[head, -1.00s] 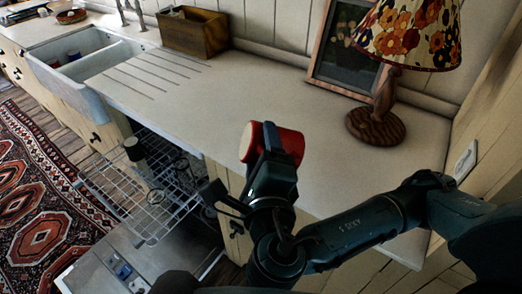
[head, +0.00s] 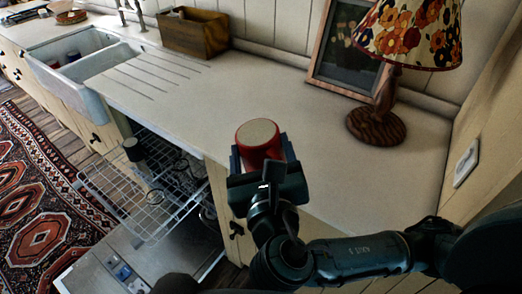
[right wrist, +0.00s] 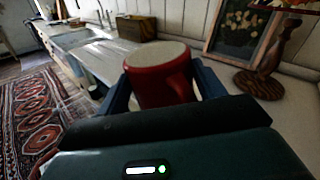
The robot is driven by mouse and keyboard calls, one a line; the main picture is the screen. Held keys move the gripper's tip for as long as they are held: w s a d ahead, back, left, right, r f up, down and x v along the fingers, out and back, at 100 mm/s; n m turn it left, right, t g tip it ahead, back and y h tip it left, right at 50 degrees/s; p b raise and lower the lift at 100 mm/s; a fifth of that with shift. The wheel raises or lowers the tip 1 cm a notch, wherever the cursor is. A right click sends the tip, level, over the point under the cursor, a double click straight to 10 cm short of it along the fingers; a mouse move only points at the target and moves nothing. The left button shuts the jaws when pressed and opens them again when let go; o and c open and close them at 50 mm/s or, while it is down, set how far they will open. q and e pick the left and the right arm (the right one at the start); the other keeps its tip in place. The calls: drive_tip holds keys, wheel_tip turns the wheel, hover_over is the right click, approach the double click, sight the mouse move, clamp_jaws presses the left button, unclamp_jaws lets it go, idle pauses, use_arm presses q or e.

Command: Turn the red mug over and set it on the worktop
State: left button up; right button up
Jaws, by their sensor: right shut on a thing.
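The red mug (head: 262,152) is between the fingers of my right gripper (head: 263,157), which is shut on it near the worktop's front edge. A pale, flat round face of the mug points up and looks like its closed base. My left gripper is not in view.
A lamp (head: 376,125) and a picture frame (head: 345,50) stand at the back right. A wooden box (head: 195,32) and the sink (head: 85,60) are at the left. An open dishwasher rack (head: 130,205) juts out below the front edge. The worktop around the mug is clear.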

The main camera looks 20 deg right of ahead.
drive_tip(key=shift+m, duration=1.1)
drive_tip(key=m+b, duration=0.1)
drive_tip(key=m, duration=0.1)
drive_tip(key=m+b, duration=0.1)
drive_tip(key=m, duration=0.1)
drive_tip(key=shift+f, duration=0.3)
drive_tip(key=shift+m+b, duration=0.5)
drive_tip(key=shift+m, duration=0.4)
drive_tip(key=shift+r+m+h, duration=0.2)
drive_tip(key=shift+m+h, duration=0.1)
drive_tip(key=shift+m, duration=0.2)
drive_tip(key=shift+r, duration=0.15)
